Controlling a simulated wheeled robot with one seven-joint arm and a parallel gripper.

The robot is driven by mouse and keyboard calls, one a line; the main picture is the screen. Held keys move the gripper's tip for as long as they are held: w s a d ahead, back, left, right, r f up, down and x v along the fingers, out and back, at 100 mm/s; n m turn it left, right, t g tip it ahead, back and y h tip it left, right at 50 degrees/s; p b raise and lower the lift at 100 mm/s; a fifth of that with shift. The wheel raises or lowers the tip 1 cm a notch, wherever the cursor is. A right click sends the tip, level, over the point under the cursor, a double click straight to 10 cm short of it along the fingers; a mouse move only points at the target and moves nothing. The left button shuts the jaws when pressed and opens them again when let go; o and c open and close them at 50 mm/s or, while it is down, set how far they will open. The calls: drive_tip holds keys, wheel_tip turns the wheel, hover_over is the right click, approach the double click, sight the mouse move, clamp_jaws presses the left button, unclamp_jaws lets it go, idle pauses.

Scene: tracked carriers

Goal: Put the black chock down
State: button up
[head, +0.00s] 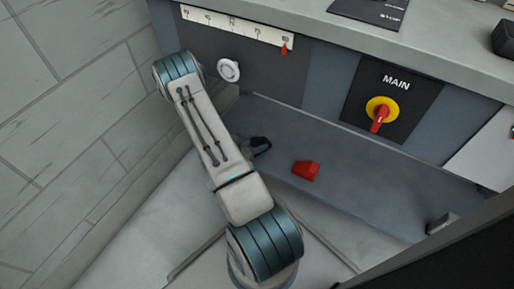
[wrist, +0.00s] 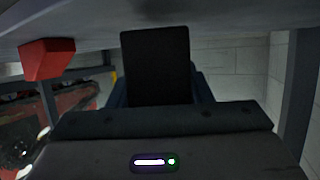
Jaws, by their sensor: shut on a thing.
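The black chock (wrist: 155,62) shows in the wrist view as a dark upright block between the fingers of my gripper (wrist: 161,88). My gripper is shut on it. The grey shelf surface (wrist: 240,15) fills the top of that view, close to the chock's end; I cannot tell whether they touch. In the head view my arm hides most of the gripper, and only a small dark part shows beside the arm, over the grey shelf (head: 380,190). I cannot tell there which part is chock and which is finger.
A red block (head: 306,170) lies on the shelf right of my gripper; it also shows in the wrist view (wrist: 47,59). A panel with a yellow and red MAIN switch (head: 380,112) and a white round knob (head: 228,70) stand behind. The shelf is clear right of the red block.

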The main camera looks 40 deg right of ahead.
drive_tip(key=shift+f, duration=0.8)
drive_tip(key=o, duration=1.3)
drive_tip(key=shift+f, duration=0.15)
